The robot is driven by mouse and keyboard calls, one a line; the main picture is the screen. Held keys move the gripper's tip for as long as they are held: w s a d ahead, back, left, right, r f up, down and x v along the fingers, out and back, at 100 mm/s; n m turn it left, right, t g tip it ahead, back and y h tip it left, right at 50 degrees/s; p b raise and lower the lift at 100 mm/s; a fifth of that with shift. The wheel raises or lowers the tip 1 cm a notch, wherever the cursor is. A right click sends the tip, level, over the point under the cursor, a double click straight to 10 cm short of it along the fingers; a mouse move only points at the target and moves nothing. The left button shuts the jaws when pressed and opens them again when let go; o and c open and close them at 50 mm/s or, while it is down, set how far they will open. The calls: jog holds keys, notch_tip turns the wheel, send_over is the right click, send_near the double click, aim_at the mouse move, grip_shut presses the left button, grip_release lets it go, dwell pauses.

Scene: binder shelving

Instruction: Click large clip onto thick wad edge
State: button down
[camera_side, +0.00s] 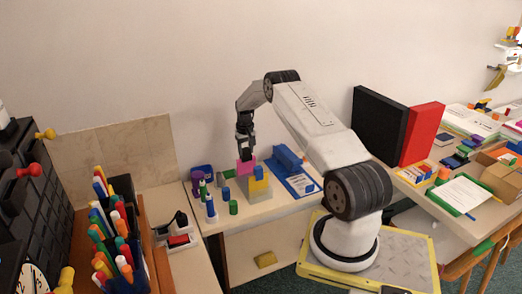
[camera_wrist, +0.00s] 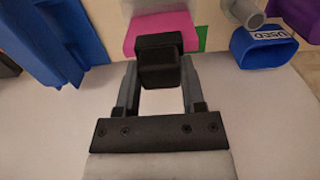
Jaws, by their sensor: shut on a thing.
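My gripper (camera_wrist: 160,88) is shut on a black block-like piece (camera_wrist: 159,62), which looks like the large clip. In the side view my gripper (camera_side: 245,148) points down, just above a pink piece (camera_side: 246,165) at the top of a small stand. In the wrist view the pink piece (camera_wrist: 160,28) lies right at the far end of the black clip, which overlaps it in the picture. This pink piece looks like the wad. I cannot tell whether the clip's jaws are around its edge or only close to it.
A blue binder (camera_side: 290,162) is to the right, and a purple cup (camera_side: 202,172) and several small cylinders are to the left. A blue cup marked USED (camera_wrist: 262,50) shows in the wrist view. The white desktop's front is partly clear.

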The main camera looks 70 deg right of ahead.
jog(key=shift+f, duration=0.45)
dwell(0.4)
jog(key=shift+c, duration=0.5)
grip_release()
jog(key=shift+c, duration=1.4)
jog(key=shift+r, duration=0.25)
jog(key=shift+r, duration=0.4)
jog(key=shift+r, duration=0.4)
jog(key=shift+r, duration=2.4)
